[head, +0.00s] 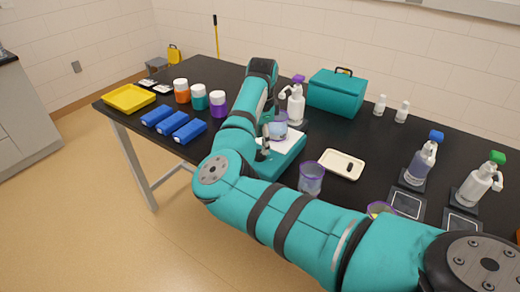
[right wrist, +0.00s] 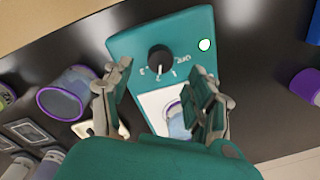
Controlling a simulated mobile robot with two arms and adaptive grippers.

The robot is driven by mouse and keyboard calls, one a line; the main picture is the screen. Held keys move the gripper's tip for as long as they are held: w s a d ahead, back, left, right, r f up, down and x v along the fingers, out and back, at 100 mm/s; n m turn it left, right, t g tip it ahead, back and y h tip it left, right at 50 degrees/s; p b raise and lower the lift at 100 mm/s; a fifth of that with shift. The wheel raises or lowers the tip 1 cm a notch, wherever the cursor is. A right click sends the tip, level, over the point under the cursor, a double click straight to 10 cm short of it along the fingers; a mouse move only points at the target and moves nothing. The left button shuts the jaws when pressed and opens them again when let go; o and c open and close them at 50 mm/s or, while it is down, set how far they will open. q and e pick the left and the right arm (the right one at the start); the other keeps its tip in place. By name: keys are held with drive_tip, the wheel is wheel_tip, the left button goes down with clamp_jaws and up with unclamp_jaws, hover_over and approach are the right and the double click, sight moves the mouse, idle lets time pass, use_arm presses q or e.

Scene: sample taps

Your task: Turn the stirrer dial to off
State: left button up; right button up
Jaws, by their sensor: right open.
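The stirrer is a teal box with a white top plate; it stands on the black table in the head view (head: 290,150), partly hidden by my right arm. Its front shows in the right wrist view (right wrist: 125,42), with a round black dial (right wrist: 160,57). The dial's white mark points toward the lower numbers, seemingly near 2; the OFF label is at its right. A pale green-white light (right wrist: 204,44) shows beside it. My right gripper (right wrist: 161,75) is open, its fingers either side of the dial in the picture, with nothing between them; contact cannot be told. My left gripper is not in view.
A purple-rimmed beaker (head: 277,127) stands on the stirrer's plate. Another beaker (head: 311,178) and a cream tray (head: 342,164) are close by. Spray bottles (head: 421,162) stand at right, a teal case (head: 336,93) behind. Blue boxes (head: 189,131) and a yellow tray (head: 129,98) are at left.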

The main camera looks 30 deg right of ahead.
sight(260, 153)
wheel_tip(260, 153, down, 4)
drive_tip(key=shift+r, duration=0.1)
drive_tip(key=shift+w+f, duration=0.1)
drive_tip(key=shift+f, duration=0.45)
drive_tip(key=c, duration=1.1)
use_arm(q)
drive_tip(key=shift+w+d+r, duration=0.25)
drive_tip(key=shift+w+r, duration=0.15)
use_arm(e)
drive_tip(key=shift+c, duration=0.2)
